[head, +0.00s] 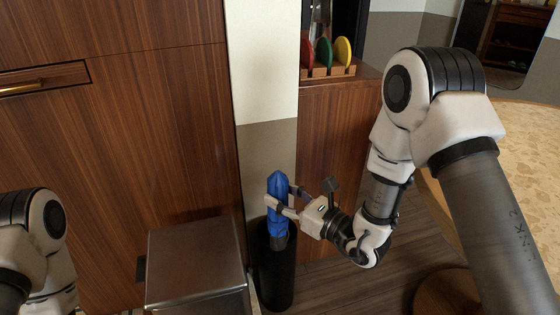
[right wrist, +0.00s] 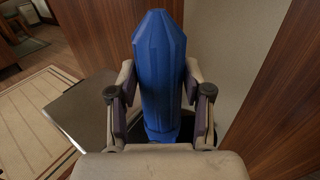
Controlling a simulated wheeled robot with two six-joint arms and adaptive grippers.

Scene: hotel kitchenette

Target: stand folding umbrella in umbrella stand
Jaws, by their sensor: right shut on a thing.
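A blue folding umbrella (head: 277,188) stands upright in the head view, with its lower end inside the mouth of the black cylindrical umbrella stand (head: 277,277). My right gripper (head: 279,203) is shut on the umbrella's upper part, with a finger on each side. The right wrist view shows the umbrella (right wrist: 158,70) upright between the two fingers (right wrist: 158,100). The stand's dark rim (right wrist: 190,128) shows partly behind the umbrella there. The umbrella's bottom end is hidden inside the stand. Part of my left arm shows at the lower left of the head view, but its gripper is out of view.
A metal box-shaped bin (head: 196,262) stands just left of the stand. A wooden cabinet (head: 120,130) and a wall (head: 266,150) are behind. A rack with coloured plates (head: 328,70) sits on a wooden counter. A round table (head: 530,140) is at the right.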

